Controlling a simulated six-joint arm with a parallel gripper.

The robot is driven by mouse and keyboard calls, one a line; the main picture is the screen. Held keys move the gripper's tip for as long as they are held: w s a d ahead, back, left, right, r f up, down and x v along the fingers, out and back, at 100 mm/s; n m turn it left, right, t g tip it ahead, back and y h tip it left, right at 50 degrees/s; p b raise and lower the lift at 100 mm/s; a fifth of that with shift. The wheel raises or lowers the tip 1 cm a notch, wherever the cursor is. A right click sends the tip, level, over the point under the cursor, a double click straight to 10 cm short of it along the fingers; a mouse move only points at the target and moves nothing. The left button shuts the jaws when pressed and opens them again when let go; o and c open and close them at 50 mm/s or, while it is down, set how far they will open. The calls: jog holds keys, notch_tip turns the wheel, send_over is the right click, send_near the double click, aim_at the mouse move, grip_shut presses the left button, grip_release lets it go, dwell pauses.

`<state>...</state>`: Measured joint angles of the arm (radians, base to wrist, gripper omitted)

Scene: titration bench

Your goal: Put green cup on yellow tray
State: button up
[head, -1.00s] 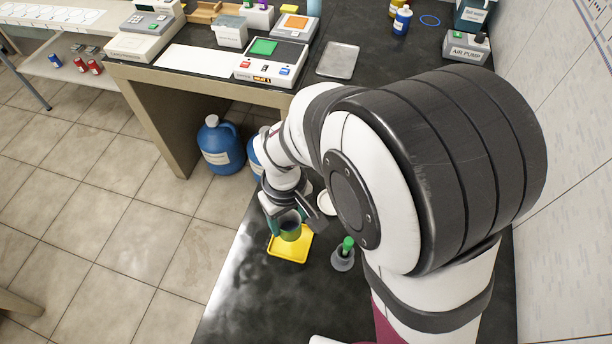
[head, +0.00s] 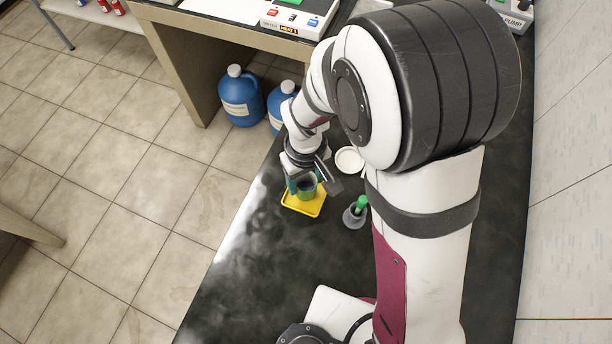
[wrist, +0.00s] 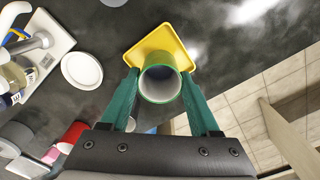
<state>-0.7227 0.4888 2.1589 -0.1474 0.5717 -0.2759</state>
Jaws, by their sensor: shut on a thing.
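The green cup (head: 307,187) is held between the fingers of my gripper (head: 305,183). In the wrist view the cup (wrist: 160,84) shows its open mouth and pale inside, with a green finger of my gripper (wrist: 160,100) on each side. The yellow tray (head: 304,206) lies on the black bench under the cup. In the wrist view the tray (wrist: 138,53) shows behind the cup, partly hidden by it. I cannot tell whether the cup's base touches the tray.
A white round dish (head: 349,160) and a grey holder with a green-topped item (head: 354,214) stand right of the tray. Blue jugs (head: 241,97) stand on the floor beyond the bench edge. The black bench (head: 255,265) is clear in front of the tray.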

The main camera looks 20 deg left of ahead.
jog(key=shift+f, duration=0.4)
dwell(0.7)
jog(key=shift+f, duration=0.35)
jog(key=shift+f, duration=0.2)
dwell(0.3)
jog(key=o, duration=1.1)
jog(key=shift+o, duration=0.3)
jog(key=shift+r, duration=3)
